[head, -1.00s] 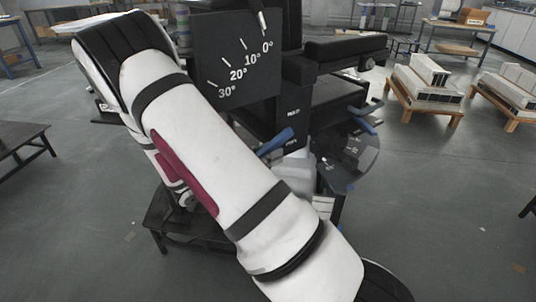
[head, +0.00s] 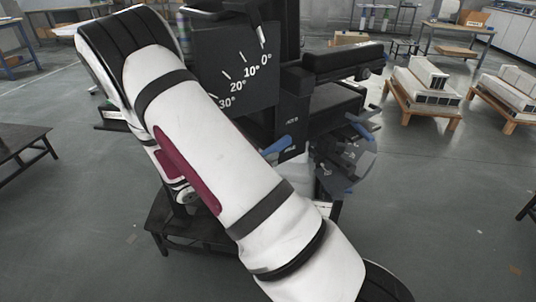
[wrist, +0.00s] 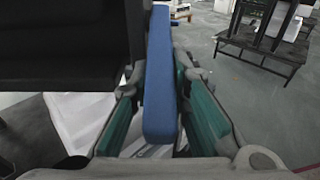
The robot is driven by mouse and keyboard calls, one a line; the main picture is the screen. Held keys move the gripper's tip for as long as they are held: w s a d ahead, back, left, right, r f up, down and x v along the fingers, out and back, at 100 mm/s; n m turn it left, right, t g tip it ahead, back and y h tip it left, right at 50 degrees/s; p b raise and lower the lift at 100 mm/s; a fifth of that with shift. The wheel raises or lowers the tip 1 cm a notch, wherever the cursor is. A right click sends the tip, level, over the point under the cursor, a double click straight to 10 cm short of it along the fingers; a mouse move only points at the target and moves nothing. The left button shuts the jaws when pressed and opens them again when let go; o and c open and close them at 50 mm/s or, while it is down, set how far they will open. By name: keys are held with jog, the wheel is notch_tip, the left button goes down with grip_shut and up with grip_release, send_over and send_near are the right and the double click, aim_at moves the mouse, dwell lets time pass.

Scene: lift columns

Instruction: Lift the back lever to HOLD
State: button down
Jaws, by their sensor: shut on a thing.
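A blue lever (wrist: 160,85) runs lengthwise through the middle of the wrist view, with its near end close to the camera. My gripper (wrist: 161,72) is shut on it, a green-padded finger along each side. In the head view my white arm hides most of the gripper. A blue lever (head: 277,146) shows beside my arm on the dark machine, partly hidden, and another blue handle (head: 360,128) shows further right. I cannot tell which is the held one. The lever labels are too small to read.
The machine's black panel (head: 212,65) carries a 0° to 30° scale. A padded black arm (head: 343,61) juts right. A dark low table (head: 165,238) stands below. White blocks on wooden pallets (head: 425,84) stand at right. Open floor lies at lower right.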

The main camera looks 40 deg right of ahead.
jog(key=shift+a+r+y+p, duration=0.25)
jog(key=shift+r+y+p, duration=0.9)
jog(key=shift+p, duration=1.2)
jog(key=shift+f+y, duration=0.25)
jog(key=shift+f, duration=0.05)
jog(key=c, duration=1.5)
grip_release()
jog(key=shift+a, duration=0.1)
jog(key=shift+w+a+r, duration=0.1)
jog(key=shift+a+r, duration=0.05)
jog(key=shift+a, duration=0.1)
jog(key=a, duration=0.4)
jog(key=w+a, duration=0.1)
jog(key=a, duration=0.7)
jog(key=shift+w+a, duration=0.2)
jog(key=shift+w, duration=0.05)
